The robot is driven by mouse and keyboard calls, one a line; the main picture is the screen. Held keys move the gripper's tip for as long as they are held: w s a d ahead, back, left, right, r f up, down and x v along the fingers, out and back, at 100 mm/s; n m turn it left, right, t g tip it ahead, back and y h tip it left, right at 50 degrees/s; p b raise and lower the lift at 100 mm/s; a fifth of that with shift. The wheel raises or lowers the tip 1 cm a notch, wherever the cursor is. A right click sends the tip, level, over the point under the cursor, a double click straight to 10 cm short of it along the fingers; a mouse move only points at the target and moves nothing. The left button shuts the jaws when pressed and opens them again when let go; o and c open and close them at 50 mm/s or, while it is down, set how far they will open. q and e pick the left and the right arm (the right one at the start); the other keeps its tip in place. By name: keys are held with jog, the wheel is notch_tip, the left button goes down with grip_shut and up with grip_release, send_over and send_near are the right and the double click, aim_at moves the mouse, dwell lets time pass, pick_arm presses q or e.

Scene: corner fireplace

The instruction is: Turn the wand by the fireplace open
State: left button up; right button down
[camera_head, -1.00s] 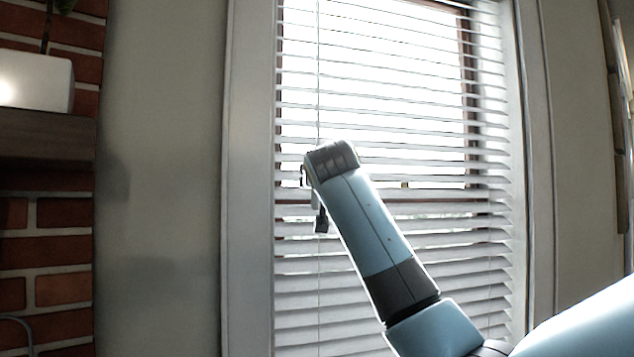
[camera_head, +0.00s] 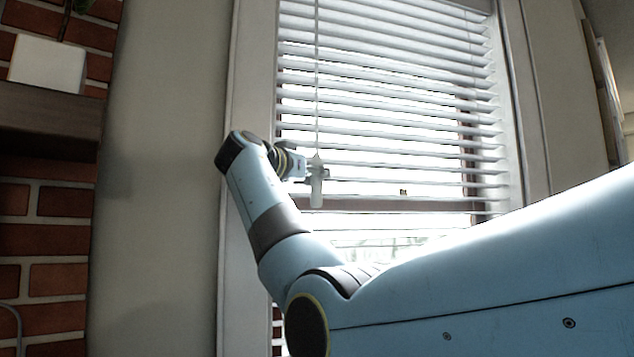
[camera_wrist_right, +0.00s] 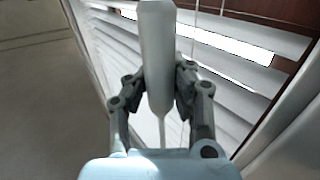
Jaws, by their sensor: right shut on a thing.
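The wand (camera_head: 317,190) hangs in front of the window blinds (camera_head: 400,110), near their left side. It is a pale, thick handle on a thin cord, close to upright in the head view. My right gripper (camera_head: 309,173) reaches it from the left, with its wrist near the window frame. In the right wrist view the two dark fingers (camera_wrist_right: 170,95) of this gripper are shut on the wand (camera_wrist_right: 158,50), one on each side. The slats are tilted, with bright light between many of them. My left gripper is not in view.
The brick fireplace (camera_head: 45,235) with a dark mantel (camera_head: 45,125) stands at the left. A white planter (camera_head: 47,64) is on the mantel. Bare wall (camera_head: 165,190) lies between fireplace and window frame (camera_head: 247,80). My right arm covers the lower right.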

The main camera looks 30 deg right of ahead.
jog(key=shift+f, duration=0.25)
jog(key=c, duration=1.6)
grip_release()
jog(key=shift+c, duration=0.2)
jog(key=o, duration=0.6)
jog(key=shift+r, duration=0.2)
jog(key=shift+c, duration=0.2)
jog(key=shift+a, duration=0.1)
jog(key=v, duration=1.2)
jog(key=shift+w+f, duration=0.1)
